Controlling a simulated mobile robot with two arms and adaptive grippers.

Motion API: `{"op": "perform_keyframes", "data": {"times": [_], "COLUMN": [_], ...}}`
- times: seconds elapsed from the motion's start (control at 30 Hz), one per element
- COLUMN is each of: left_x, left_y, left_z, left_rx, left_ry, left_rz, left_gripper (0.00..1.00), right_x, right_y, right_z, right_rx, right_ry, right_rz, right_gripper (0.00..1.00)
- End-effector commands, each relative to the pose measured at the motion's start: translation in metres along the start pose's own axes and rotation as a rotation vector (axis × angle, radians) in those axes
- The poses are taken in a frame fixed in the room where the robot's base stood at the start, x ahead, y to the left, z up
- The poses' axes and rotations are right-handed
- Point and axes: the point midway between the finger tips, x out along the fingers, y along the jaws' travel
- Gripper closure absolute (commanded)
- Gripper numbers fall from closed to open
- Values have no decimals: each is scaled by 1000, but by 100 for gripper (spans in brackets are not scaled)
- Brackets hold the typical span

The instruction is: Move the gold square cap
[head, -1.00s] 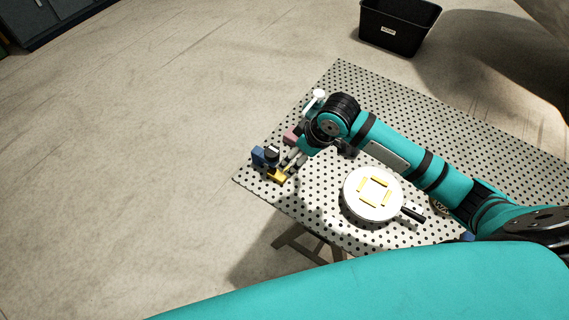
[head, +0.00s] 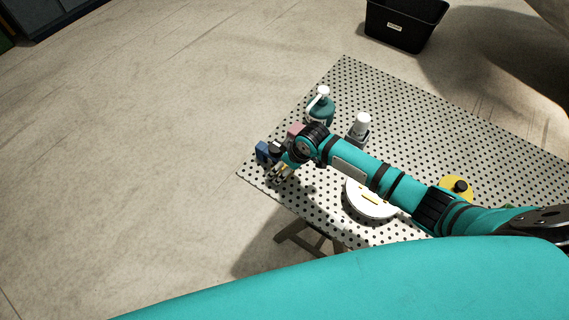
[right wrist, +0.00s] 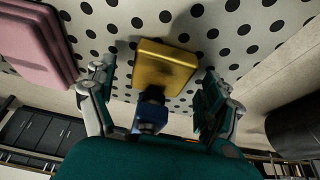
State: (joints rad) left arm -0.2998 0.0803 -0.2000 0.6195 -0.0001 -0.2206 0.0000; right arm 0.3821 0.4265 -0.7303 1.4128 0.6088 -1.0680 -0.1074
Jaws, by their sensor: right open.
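The gold square cap (right wrist: 165,66) lies on the perforated table top in the right wrist view. Its flat, square face shows between the two spread fingers of my right gripper (right wrist: 157,85), with a gap on each side. A blue block with a dark round part (right wrist: 151,115) overlaps the cap's near edge in that view. In the head view, my right gripper (head: 279,174) is at the table's left corner, low over the cap and mostly hiding it. The blue block (head: 262,151) stands just left of the gripper. My left gripper is out of view.
A pink block (head: 296,129) stands close behind the gripper. A teal bottle (head: 320,108), a white-topped container (head: 360,128), a white round pan (head: 368,204) and a yellow item (head: 456,188) stand on the table (head: 400,110). A black bin (head: 405,25) is beyond it.

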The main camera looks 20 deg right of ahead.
Motion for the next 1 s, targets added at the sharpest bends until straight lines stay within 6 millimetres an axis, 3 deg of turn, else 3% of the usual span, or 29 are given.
{"op": "perform_keyframes", "data": {"times": [0.17, 0.67, 1.0], "left_x": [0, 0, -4], "left_y": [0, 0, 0], "left_z": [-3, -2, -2], "left_rx": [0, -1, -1], "left_ry": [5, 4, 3], "left_rz": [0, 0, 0], "left_gripper": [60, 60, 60], "right_x": [0, 0, -2], "right_y": [0, 1, 1], "right_z": [0, 0, 3], "right_rx": [0, 0, 1], "right_ry": [0, -1, -3], "right_rz": [0, 1, 1], "right_gripper": [17, 82, 84]}}
